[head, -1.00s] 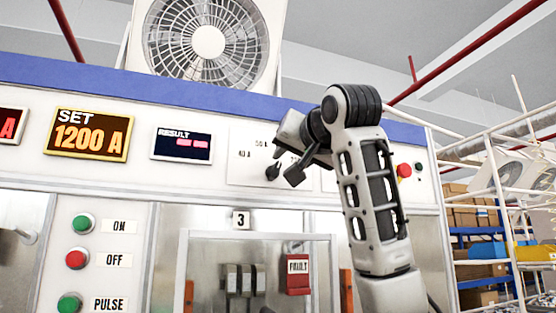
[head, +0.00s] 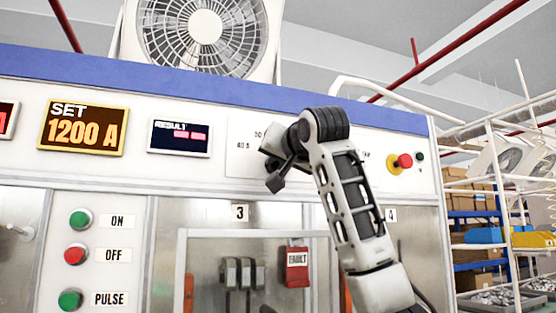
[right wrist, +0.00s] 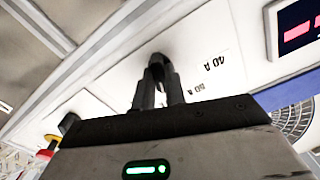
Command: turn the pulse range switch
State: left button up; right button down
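The pulse range switch is a small black knob (right wrist: 157,64) on the white panel, with current labels beside it. In the right wrist view it sits at the tips of my right gripper's (right wrist: 159,84) two fingers, which stand close together on either side of it. I cannot tell whether they press on it. In the head view my right gripper (head: 273,172) is at the panel over the switch and hides it. My left gripper is not in view.
A red emergency button (head: 404,161) is on the panel right of my right arm. The amber SET display (head: 83,128) and RESULT display (head: 179,138) are to the left. Below is a bay with a red FAULT tag (head: 297,267). Green and red buttons are at lower left.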

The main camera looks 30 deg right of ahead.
dwell(0.3)
jog(key=shift+n, duration=3.8)
jog(key=c, duration=1.4)
grip_release()
jog(key=shift+r, duration=0.1)
jog(key=shift+c, duration=0.2)
